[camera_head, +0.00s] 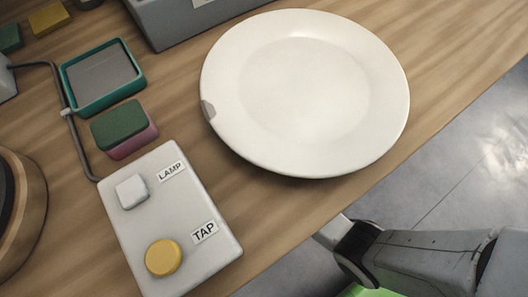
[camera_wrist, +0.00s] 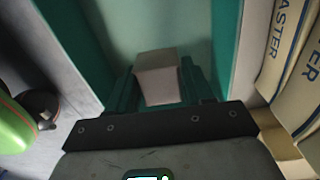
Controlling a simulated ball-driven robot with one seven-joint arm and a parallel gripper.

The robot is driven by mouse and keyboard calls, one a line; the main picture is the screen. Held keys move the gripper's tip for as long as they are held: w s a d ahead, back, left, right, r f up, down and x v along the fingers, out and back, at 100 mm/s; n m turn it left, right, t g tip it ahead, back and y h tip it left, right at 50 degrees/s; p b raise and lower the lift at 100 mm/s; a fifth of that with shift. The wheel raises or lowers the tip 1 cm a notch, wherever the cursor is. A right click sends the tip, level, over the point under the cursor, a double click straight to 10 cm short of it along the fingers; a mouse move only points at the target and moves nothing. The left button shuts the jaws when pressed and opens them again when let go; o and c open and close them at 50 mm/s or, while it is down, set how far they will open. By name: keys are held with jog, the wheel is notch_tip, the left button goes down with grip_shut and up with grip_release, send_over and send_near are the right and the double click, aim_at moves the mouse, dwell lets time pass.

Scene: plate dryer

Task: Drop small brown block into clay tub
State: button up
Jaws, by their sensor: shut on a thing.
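In the wrist view, my gripper (camera_wrist: 160,88) is shut on a small block (camera_wrist: 158,72). The block looks pale greyish pink in this light, and it sits between the two dark teal fingers. Beyond it is a pale green surface with teal edges (camera_wrist: 228,45); I cannot tell whether this belongs to a tub. No clay tub can be made out in either view. The head view shows part of my arm at the lower right, but not the gripper or the block.
Bags (camera_wrist: 292,50) lettered "ASTER" stand on the wrist view's right. In the head view, a white plate (camera_head: 305,90) lies near the wooden counter's edge. Left of it are a LAMP/TAP switch box (camera_head: 190,215), a green and pink sponge (camera_head: 120,125) and a teal tray (camera_head: 75,98).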

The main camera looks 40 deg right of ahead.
jog(key=shift+f+b, duration=0.35)
jog(key=shift+f, duration=0.3)
jog(key=o, duration=1.2)
jog(key=shift+o, duration=0.2)
jog(key=shift+r, duration=0.15)
notch_tip(320, 180, up, 11)
jog(key=p, duration=0.5)
jog(key=shift+f, duration=0.2)
